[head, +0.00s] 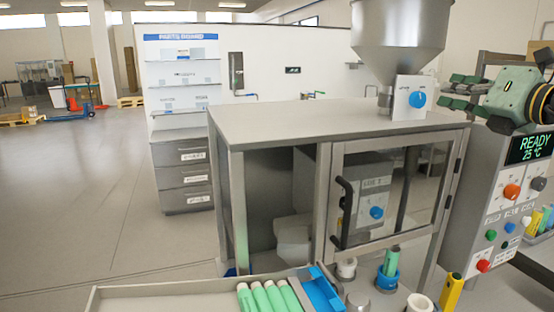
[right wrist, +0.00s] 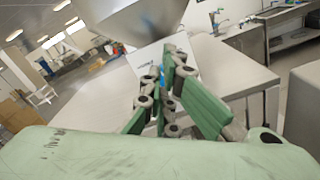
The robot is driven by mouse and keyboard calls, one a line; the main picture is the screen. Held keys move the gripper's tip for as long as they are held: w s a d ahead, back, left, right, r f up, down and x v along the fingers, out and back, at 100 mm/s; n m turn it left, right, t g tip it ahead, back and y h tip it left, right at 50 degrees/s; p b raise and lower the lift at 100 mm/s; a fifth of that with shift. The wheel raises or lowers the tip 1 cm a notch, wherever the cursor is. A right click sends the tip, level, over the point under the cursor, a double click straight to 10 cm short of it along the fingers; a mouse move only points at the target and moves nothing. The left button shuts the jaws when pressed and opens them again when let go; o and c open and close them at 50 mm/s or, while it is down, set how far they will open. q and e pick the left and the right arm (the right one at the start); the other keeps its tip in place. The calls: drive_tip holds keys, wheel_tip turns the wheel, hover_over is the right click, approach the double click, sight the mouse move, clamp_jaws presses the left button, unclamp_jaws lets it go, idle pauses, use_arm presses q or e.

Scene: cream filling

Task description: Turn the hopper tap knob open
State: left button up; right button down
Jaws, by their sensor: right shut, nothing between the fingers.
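The steel hopper (head: 398,32) stands on the machine's top at the upper right. Below its cone is a white plate (head: 404,88) with the round blue tap knob (head: 417,100). My right gripper (head: 450,91), with green fingers, is just right of the knob, apart from it in the head view. It is shut and empty. In the right wrist view the fingers (right wrist: 167,75) point at the white plate (right wrist: 148,57) under the hopper (right wrist: 138,18). They hide most of the knob there; only a bit of blue shows. My left gripper is not in view.
The steel cabinet top (head: 300,118) is clear left of the hopper. Its glass door (head: 395,185) has a black handle (head: 343,212). A control panel (head: 505,190) reading READY stands at the right. A tray (head: 150,292) with green tubes lies in front.

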sight(417, 99)
drive_tip(key=p+x, duration=0.2)
drive_tip(key=x, duration=0.4)
drive_tip(key=shift+s+d, duration=0.1)
drive_tip(key=shift+s, duration=0.05)
drive_tip(key=shift+f, duration=0.15)
idle(0.5)
drive_tip(key=shift+f, duration=0.15)
drive_tip(key=shift+w+d+f, duration=0.3)
drive_tip(key=shift+w+d, duration=0.15)
drive_tip(key=shift+d, duration=0.05)
drive_tip(key=shift+w+d+f+b, duration=0.15)
drive_tip(key=shift+d+f+b, duration=0.1)
drive_tip(key=shift+b, duration=0.05)
drive_tip(key=shift+w+d+f, duration=0.1)
drive_tip(key=shift+d+f, duration=0.05)
drive_tip(key=shift+f, duration=0.1)
drive_tip(key=shift+d, duration=0.1)
idle(0.5)
